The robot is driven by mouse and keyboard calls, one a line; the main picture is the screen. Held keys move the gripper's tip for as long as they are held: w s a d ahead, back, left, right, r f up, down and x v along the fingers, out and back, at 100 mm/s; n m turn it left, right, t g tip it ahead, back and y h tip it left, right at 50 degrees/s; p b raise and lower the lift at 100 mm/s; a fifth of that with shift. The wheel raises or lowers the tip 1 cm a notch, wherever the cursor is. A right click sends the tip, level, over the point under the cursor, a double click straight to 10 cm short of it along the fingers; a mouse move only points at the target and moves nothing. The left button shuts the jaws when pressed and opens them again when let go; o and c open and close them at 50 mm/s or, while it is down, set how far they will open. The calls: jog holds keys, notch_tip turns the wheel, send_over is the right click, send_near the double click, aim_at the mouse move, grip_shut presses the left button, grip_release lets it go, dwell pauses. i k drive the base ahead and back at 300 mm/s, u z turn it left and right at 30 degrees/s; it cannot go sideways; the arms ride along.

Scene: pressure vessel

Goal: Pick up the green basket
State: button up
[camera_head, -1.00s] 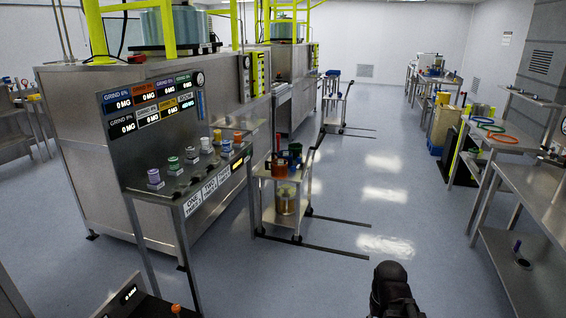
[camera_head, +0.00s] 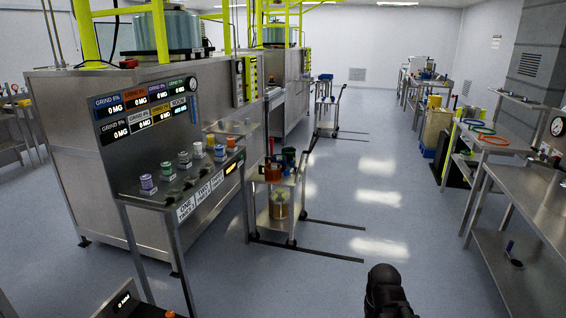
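A small green container, likely the green basket (camera_head: 290,167), stands on the top shelf of a steel cart (camera_head: 262,185) in the middle of the view. What seems to be my gripper (camera_head: 385,288) shows as a black rounded shape at the bottom right of centre, well apart from the cart. Its fingers cannot be made out.
A steel machine with a control shelf (camera_head: 150,205) stands at the left, close to the cart. Steel benches (camera_head: 520,280) line the right side. The floor (camera_head: 375,200) between them is clear, apart from dark strips (camera_head: 320,253) beside the cart.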

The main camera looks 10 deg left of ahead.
aim_at(289, 155)
jog(key=u, duration=0.35)
jog(key=i, duration=1.75)
jog(key=u, duration=0.45)
jog(key=i, duration=1.75)
jog(key=z, duration=0.35)
jog(key=i, duration=0.8)
jog(key=z, duration=0.4)
jog(key=i, duration=0.8)
jog(key=z, duration=0.15)
